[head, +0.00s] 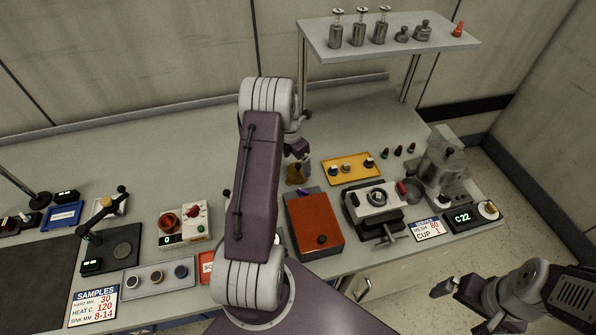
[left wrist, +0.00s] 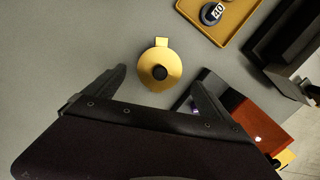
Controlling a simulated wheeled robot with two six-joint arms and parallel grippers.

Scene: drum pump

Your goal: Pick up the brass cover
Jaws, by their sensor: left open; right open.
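The brass cover (left wrist: 160,64) is a round yellow disc with a black knob in its middle and a small square tab on its far edge. It lies on the grey bench in the left wrist view. In the head view the brass cover (head: 294,176) is partly hidden by my left gripper (head: 300,157). In the left wrist view my left gripper (left wrist: 158,86) is open, with one finger on each side below the cover. I see no contact with the cover. My right gripper (head: 464,307) is open and empty, off the bench at the lower right.
A yellow tray (head: 343,178) with dark round pieces lies to the right of the cover. A red-topped box (head: 310,222) stands in front. A raised shelf (head: 436,44) with metal bottles is at the back right. The bench behind is clear.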

